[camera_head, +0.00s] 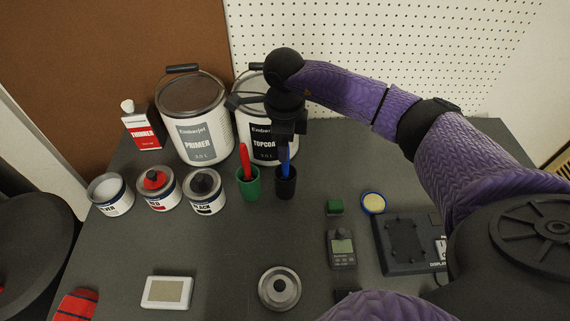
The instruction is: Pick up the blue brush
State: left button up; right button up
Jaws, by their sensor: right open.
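The blue brush (285,162) stands upright in a dark cup (286,187) near the middle of the table. Only its blue handle shows; its lower end is hidden in the cup. My right gripper (285,143) comes down from above, its fingers open around or just over the top of the blue handle. I cannot tell whether a finger touches it. My left gripper is not in view.
A green cup (249,184) with a red brush (245,158) stands just left of the dark cup. The topcoat can (262,135) and primer can (197,120) stand close behind. Small paint tins (205,194) are at left. The table's front middle (225,250) is mostly clear.

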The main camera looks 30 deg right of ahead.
jog(key=b, duration=0.1)
send_over(285, 177)
jog(key=f, duration=0.4)
jog(key=shift+w+d+f, duration=0.15)
jog(key=shift+w, duration=0.1)
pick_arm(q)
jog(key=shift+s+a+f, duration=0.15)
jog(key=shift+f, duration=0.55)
pick_arm(e)
jog(key=shift+c, duration=0.2)
grip_shut()
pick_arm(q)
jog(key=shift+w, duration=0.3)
pick_arm(e)
jog(key=shift+r, duration=0.25)
notch_tip(285, 177, up, 9)
jog(key=p, duration=0.3)
jog(key=shift+r, duration=0.4)
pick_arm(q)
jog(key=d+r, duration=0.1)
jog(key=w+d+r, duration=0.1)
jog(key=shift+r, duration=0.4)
